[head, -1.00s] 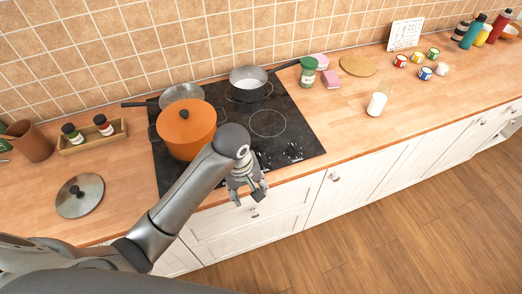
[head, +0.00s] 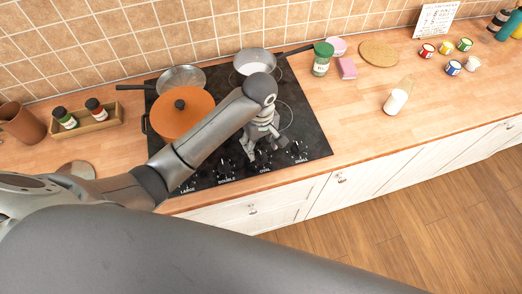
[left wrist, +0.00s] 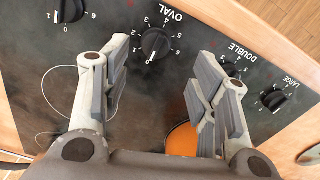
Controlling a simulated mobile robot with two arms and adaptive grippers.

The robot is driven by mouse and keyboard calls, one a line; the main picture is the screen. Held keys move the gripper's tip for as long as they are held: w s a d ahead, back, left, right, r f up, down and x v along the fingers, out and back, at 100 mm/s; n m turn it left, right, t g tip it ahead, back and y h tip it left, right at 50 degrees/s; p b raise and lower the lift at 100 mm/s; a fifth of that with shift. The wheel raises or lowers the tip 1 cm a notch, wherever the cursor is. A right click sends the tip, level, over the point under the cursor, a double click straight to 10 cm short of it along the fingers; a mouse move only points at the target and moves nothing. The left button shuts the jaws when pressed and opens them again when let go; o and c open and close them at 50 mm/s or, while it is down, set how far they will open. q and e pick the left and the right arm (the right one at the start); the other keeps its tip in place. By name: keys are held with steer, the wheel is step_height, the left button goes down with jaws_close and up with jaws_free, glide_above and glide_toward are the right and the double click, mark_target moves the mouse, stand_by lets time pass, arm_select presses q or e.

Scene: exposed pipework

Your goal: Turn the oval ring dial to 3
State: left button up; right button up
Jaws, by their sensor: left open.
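The oval dial (left wrist: 155,43) is a round black knob with a white pointer line on the dark hob panel. In the left wrist view its label is upside down and its pointer is at the 0 mark. My left gripper (left wrist: 160,58) is open and empty, with its fingers either side of the dial in the picture; I cannot tell whether they touch it. In the head view the left gripper (head: 266,150) is over the front of the hob (head: 225,168), partly hiding the oval dial. My right gripper is not in view.
The double dial (left wrist: 232,70) and large dial (left wrist: 274,99) sit beside it, with another dial (left wrist: 70,10) on the other side. An orange pot (head: 183,115) and a grey pan (head: 250,65) stand on the hob.

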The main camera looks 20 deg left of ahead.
mark_target(261, 154)
arm_select(q)
steer(key=f, duration=0.2)
steer(key=w+f+p, duration=0.1)
steer(key=f, duration=0.2)
steer(key=shift+f, duration=0.3)
steer(key=shift+s+f, duration=0.2)
steer(key=shift+f, duration=0.05)
steer(key=shift+w, duration=0.1)
steer(key=shift+c, duration=0.3)
steer(key=c, duration=0.9)
